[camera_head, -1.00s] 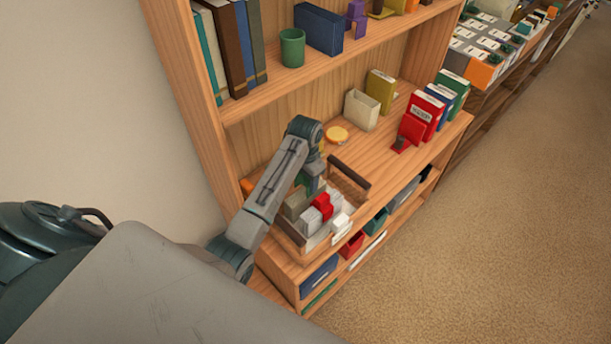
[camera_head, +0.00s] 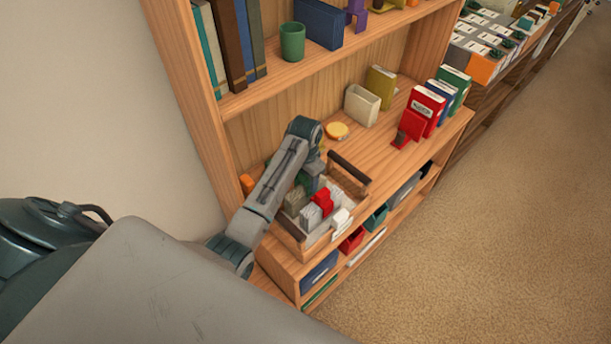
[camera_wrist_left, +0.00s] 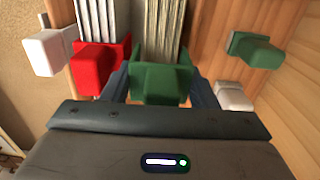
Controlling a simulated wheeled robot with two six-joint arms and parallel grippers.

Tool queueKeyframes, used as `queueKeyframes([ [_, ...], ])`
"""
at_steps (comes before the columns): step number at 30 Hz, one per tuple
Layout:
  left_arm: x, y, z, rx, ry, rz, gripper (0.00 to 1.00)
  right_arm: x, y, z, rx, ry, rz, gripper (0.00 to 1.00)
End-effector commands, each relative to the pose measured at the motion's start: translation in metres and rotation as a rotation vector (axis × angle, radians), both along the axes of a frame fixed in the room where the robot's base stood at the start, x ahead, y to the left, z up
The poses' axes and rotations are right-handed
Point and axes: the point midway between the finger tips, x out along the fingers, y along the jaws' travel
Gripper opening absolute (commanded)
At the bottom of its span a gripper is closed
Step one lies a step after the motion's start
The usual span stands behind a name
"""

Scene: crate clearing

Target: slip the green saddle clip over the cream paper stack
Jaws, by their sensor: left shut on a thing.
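My left gripper (camera_wrist_left: 160,88) is shut on the green saddle clip (camera_wrist_left: 160,78), which sits between its two fingers in the left wrist view. The cream paper stack (camera_wrist_left: 158,28) runs away from the clip there, and the clip's two side walls appear on either side of it. I cannot tell how deep the clip sits on the stack. In the head view my left gripper (camera_head: 311,182) is low over the crate (camera_head: 323,238), with the cream stack (camera_head: 296,200) beside it. The clip is mostly hidden there. My right gripper is not in view.
A red clip (camera_wrist_left: 95,65) sits on the neighbouring white stack (camera_wrist_left: 98,18), close to my left finger. White blocks (camera_wrist_left: 45,50) and another green clip (camera_wrist_left: 255,48) are nearby. The crate's dark handle (camera_head: 349,167) rises behind the gripper. A yellow round object (camera_head: 337,130) lies on the shelf.

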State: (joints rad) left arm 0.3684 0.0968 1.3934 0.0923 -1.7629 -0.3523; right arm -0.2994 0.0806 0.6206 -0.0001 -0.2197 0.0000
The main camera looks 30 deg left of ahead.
Motion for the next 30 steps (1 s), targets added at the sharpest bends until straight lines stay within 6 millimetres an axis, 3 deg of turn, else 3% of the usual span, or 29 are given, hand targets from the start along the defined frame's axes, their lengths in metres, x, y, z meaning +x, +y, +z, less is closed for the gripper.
queueKeyframes([
  [25,0.000,0.000,-0.034,0.000,-0.001,0.000,0.26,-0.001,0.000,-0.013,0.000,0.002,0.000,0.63],
  [26,0.000,0.000,-0.033,0.000,-0.001,0.000,0.57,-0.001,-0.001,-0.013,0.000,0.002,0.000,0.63],
  [29,0.000,0.000,-0.033,0.000,-0.001,0.000,0.77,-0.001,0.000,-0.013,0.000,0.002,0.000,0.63],
  [30,0.000,0.000,-0.033,0.000,-0.001,0.000,0.79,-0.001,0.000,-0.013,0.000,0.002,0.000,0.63],
])
